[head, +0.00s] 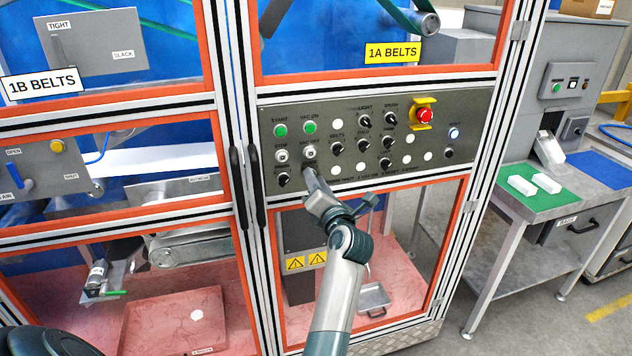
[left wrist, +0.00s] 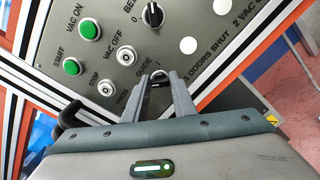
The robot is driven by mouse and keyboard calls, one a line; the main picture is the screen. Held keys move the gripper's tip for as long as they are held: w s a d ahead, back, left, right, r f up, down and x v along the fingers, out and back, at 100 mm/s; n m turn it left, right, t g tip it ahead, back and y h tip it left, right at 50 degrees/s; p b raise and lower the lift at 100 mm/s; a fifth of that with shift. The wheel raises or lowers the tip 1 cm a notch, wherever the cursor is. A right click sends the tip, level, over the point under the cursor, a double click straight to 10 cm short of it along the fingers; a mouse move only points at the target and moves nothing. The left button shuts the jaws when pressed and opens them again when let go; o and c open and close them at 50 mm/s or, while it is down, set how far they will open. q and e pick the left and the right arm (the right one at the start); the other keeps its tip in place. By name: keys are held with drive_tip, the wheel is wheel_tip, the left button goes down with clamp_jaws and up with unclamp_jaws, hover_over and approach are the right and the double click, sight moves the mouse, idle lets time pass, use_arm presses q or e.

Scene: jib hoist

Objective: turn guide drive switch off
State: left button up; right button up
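The grey control panel (head: 400,140) carries rows of black knobs and push buttons. My left gripper (head: 308,172) reaches up to its lower left part, in the row under the white buttons. In the left wrist view the two fingers (left wrist: 159,82) stand apart beneath the "GUIDE" label (left wrist: 149,71). A small dark knob, which looks like the guide drive switch (left wrist: 159,77), shows between the fingertips. Whether the fingers touch it, and which way it points, I cannot tell. In the head view my gripper covers this switch. My right gripper is not in view.
A black knob (head: 284,179) sits close to the left of my gripper. White stop (head: 281,156) and vac off (head: 310,152) buttons are just above. A red emergency button (head: 424,116) is at upper right. Black door handles (head: 238,173) stand out left of the panel.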

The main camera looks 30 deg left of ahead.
use_arm(q)
drive_tip(key=o, duration=0.4)
drive_tip(key=shift+f, duration=0.1)
drive_tip(key=shift+c, duration=0.2)
drive_tip(key=shift+m, duration=0.3)
